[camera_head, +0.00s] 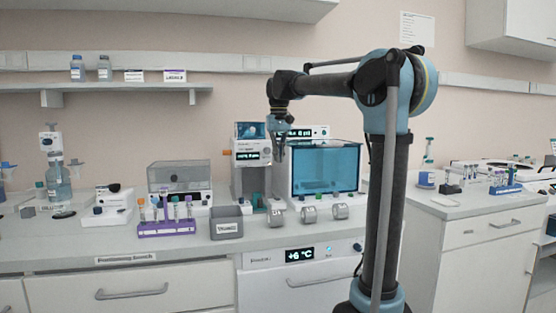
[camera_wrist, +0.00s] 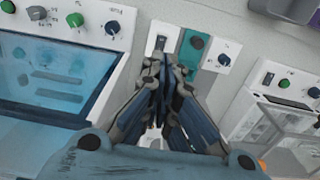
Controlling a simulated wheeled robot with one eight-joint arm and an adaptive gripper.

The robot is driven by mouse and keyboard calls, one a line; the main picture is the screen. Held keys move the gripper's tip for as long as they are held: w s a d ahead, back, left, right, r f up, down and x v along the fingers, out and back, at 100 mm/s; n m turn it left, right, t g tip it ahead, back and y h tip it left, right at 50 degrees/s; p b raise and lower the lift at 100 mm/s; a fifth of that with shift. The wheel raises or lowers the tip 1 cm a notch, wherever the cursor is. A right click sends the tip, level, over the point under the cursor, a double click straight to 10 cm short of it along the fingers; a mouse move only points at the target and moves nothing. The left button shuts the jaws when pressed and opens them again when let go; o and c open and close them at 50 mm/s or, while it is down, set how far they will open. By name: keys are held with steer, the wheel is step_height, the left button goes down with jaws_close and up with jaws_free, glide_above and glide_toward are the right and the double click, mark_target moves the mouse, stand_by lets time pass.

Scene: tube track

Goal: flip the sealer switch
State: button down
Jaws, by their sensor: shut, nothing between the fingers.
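A white plate with a small dark switch (camera_wrist: 161,41) is just beyond my fingertips in the wrist view. It appears to be the sealer switch. Beside it are a teal plate with a dark round button (camera_wrist: 197,43) and a white plate with a dark knob (camera_wrist: 224,60). My gripper (camera_wrist: 156,62) is shut and empty, its tips close to the switch plate; I cannot tell whether they touch it. In the head view my gripper (camera_head: 279,158) points down in front of the white bench device with a green display (camera_head: 248,156), apparently the sealer. The switch is not clear there.
A blue-windowed cabinet (camera_head: 325,170) stands right of my gripper. A purple tube rack (camera_head: 166,228), a grey bin (camera_head: 227,223) and a clear-lidded machine (camera_head: 180,178) stand to the left.

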step_height(320, 180, up, 13)
steer(key=w, duration=0.2)
steer(key=shift+a+r, duration=0.15)
steer(key=shift+a, duration=0.15)
stand_by(0.4)
